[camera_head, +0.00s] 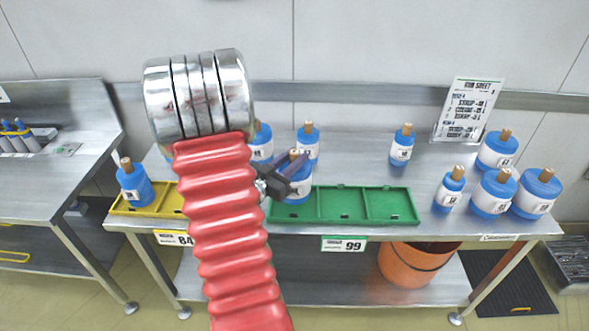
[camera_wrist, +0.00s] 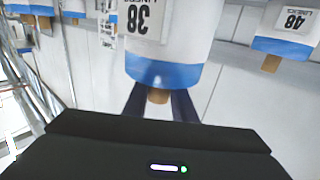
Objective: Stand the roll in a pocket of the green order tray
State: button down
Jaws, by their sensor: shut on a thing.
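A blue and white roll (camera_head: 299,188) with a wooden core end stands upright at the left pocket of the green order tray (camera_head: 342,206). My gripper (camera_head: 297,158) is shut on the core end at the roll's top. In the wrist view, which is upside down, the roll (camera_wrist: 158,62) carries the label 38 and its core sits between the dark fingers (camera_wrist: 158,98). The tray's middle and right pockets are empty. I cannot tell whether the roll's base touches the pocket floor, and my arm hides part of the tray's left end.
A yellow tray (camera_head: 152,209) at left holds a small blue roll (camera_head: 134,184). Several rolls stand behind the green tray, and several more at right near the roll (camera_head: 448,190). A sign board (camera_head: 467,110) stands at the back. An orange bucket (camera_head: 408,265) is on the lower shelf.

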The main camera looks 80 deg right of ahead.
dwell(0.3)
jog(key=shift+f, duration=2)
jog(key=c, duration=1.5)
grip_release()
jog(key=shift+f, duration=0.15)
jog(key=shift+o, duration=0.2)
jog(key=v, duration=1.2)
